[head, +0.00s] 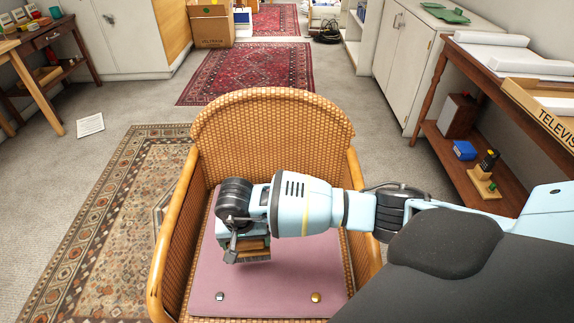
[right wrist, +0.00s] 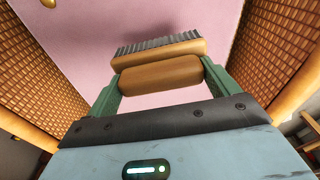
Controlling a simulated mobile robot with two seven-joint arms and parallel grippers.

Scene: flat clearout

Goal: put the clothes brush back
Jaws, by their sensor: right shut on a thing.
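The clothes brush (right wrist: 162,62) has a tan wooden body and dark grey bristles. It also shows in the head view (head: 252,252), partly hidden by my wrist. My right gripper (right wrist: 160,82) is shut on it, with a green finger at each end of the wood. In the head view my right gripper (head: 246,243) is over the pink seat cushion (head: 320,268) of the wicker chair (head: 270,118). I cannot tell whether the bristles touch the cushion. My left gripper is not in view.
Chair arms rise on both sides of the right gripper. Two small round items, one silver (head: 220,296) and one brass (head: 316,297), lie on the cushion's front. A wooden side table (head: 440,150) with a lower shelf stands at right. Patterned rugs (head: 250,70) cover open floor behind.

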